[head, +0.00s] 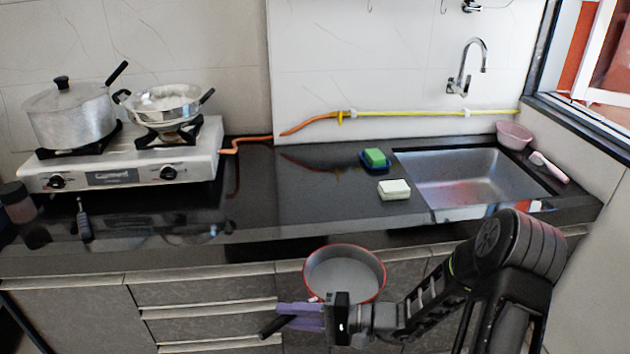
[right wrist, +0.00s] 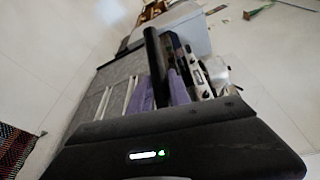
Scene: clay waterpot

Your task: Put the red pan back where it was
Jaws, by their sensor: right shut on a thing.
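The red pan (head: 344,273) has a red rim and a pale grey inside. In the head view it is held in the air in front of the counter's front edge, at lower centre, with its open side facing up toward the camera. My right gripper (head: 298,316), with purple fingers, is shut on its black handle (head: 272,327). In the right wrist view the purple fingers of the right gripper (right wrist: 163,95) are on either side of the dark handle (right wrist: 155,65). The pan's bowl cannot be made out in that view. My left gripper is not in view.
A gas stove (head: 110,160) with a lidded pot (head: 70,115) and a steel strainer pan (head: 165,103) stands at left. A sink (head: 470,180) is at right, with a green sponge (head: 375,157) and white soap (head: 394,188) beside it. The middle counter (head: 290,190) is mostly clear.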

